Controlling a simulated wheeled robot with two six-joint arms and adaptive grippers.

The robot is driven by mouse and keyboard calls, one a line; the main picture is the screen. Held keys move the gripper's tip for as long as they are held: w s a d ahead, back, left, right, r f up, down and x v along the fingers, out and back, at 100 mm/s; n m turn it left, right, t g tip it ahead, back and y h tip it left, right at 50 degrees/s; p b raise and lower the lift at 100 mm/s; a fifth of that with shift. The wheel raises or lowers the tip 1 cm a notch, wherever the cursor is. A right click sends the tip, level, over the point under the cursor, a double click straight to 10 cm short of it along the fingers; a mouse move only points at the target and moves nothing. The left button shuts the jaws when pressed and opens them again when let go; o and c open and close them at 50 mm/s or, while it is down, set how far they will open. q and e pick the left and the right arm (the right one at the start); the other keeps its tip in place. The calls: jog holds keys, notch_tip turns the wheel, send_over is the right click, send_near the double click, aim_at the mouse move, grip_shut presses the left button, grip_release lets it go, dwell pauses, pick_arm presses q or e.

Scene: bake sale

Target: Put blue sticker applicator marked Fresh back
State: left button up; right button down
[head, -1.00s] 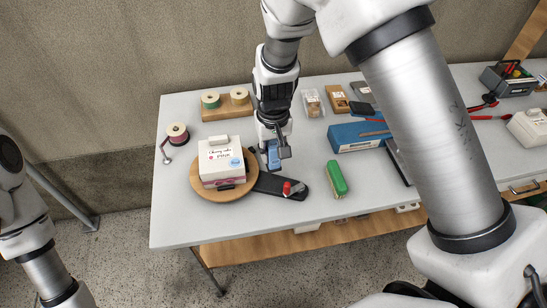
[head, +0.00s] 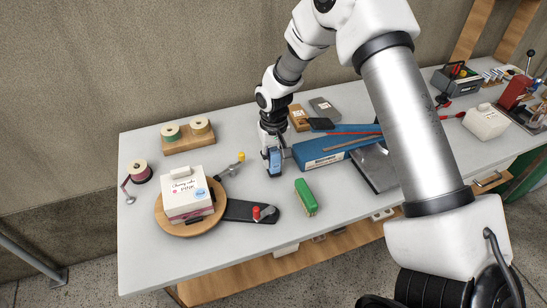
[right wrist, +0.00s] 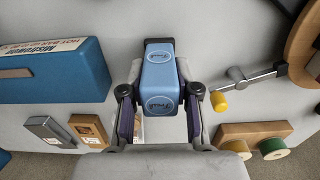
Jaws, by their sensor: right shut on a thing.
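The blue sticker applicator (head: 275,161) is upright between the fingers of my right gripper (head: 272,145), over the table right of the cake box. In the right wrist view, the applicator (right wrist: 159,72) has pale oval labels whose lettering I cannot read surely, and my gripper (right wrist: 160,112) is shut on it. I cannot tell whether its base touches the table. The white and pink cake box (head: 182,197) sits on a round wooden turntable (head: 172,224) and bears a blue sticker. My left gripper is out of view.
A blue box (head: 325,153) lies close right of the applicator. A green brush (head: 306,197) is in front, and a yellow-knobbed lever (head: 232,167) stands left. Ribbon rolls on a wooden block (head: 189,143) are at the back left. The front table strip is mostly clear.

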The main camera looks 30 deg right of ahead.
jog(key=shift+w+f, duration=0.1)
jog(key=shift+f, duration=0.5)
jog(key=c, duration=0.8)
grip_release()
jog(key=shift+f, duration=0.1)
jog(key=shift+c, duration=0.2)
notch_tip(320, 180, up, 12)
jog(key=shift+r+b, duration=0.2)
jog(key=shift+b, duration=0.5)
